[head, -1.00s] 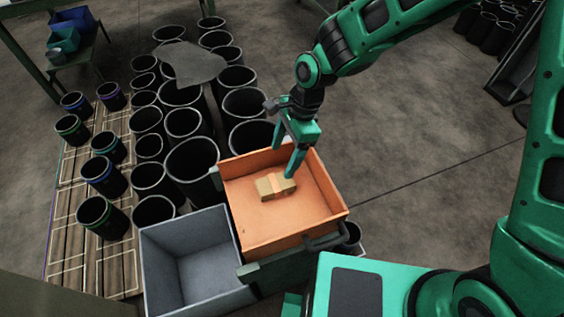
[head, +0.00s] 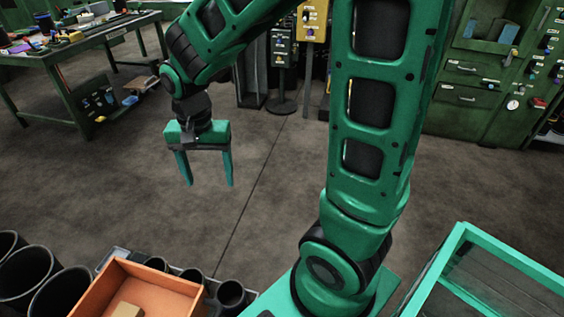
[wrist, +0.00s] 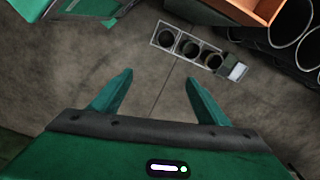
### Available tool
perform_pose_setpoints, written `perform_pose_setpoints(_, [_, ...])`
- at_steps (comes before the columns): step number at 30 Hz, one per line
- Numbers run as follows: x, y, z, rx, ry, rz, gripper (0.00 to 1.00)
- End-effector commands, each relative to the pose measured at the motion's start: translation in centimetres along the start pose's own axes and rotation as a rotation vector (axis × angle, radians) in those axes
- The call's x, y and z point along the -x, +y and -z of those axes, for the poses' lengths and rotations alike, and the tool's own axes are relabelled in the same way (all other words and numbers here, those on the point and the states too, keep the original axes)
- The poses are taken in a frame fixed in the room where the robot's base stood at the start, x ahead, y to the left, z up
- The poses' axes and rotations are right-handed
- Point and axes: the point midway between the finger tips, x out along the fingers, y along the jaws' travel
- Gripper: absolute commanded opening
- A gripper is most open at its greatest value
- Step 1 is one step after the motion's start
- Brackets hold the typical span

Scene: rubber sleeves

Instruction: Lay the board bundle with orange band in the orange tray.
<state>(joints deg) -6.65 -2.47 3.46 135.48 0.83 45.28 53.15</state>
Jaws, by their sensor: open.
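The orange tray (head: 172,287) is at the bottom left of the head view, cut off by the frame edge. Part of it shows at the top right of the wrist view (wrist: 262,10). The board bundle (head: 127,311) lies in the tray; only its tan top end shows, and its orange band is out of frame. My gripper (head: 207,184) is open and empty, held up over bare floor, beyond and above the tray. In the wrist view nothing is between its fingers (wrist: 152,82).
Black rubber sleeves (head: 62,292) stand left of the tray, with smaller ones (head: 232,293) beside its right side. A green workbench (head: 85,40) is at the back left and a green cabinet (head: 480,75) at the back right.

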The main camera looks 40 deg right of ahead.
Motion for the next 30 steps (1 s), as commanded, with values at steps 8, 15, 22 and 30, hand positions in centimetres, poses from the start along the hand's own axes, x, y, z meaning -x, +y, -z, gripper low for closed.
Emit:
perform_pose_setpoints(8, [4.4,16.2,1.8,0.098,0.010,-0.030,0.69])
perform_pose_setpoints(15, [5.3,23.8,-1.1,0.179,-0.021,-0.009,0.69])
perform_pose_setpoints(22, [5.4,25.4,-1.8,0.204,-0.030,0.000,0.69])
perform_pose_setpoints(30, [5.3,25.4,-1.7,0.205,-0.030,0.000,0.69])
